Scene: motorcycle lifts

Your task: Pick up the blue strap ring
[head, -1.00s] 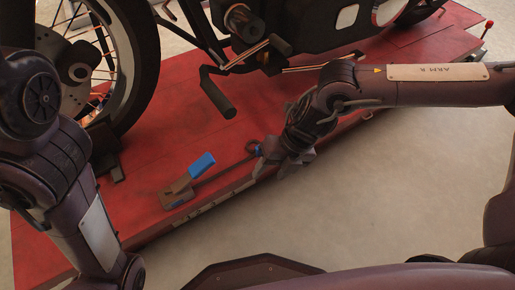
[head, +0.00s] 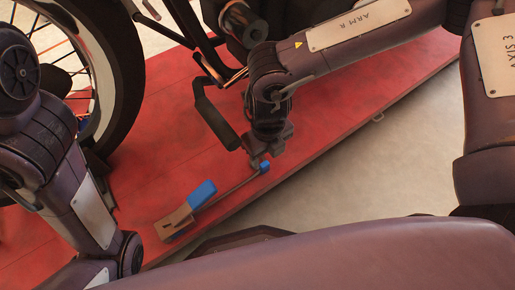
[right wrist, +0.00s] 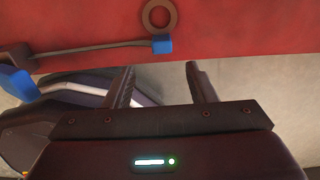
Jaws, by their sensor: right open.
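The strap ring shows in the right wrist view as a dull brown ring with a blue sleeve (right wrist: 162,44) at its base, at the end of a thin dark strap. It lies on the red lift platform (right wrist: 230,25). In the head view its blue part (head: 264,168) shows just below my right gripper (head: 264,152). In the right wrist view my right gripper (right wrist: 158,70) is open and empty. Its two fingers point toward the ring, with the blue sleeve just ahead of the gap between them. My left gripper is out of view; only my left arm's links show.
The strap runs to a brown buckle with a blue lever (head: 201,194) near the red platform's (head: 140,182) edge. A motorcycle stands behind, its wheel (head: 128,70) at left and a dark peg (head: 215,122) close to my right gripper. Bare floor lies at right.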

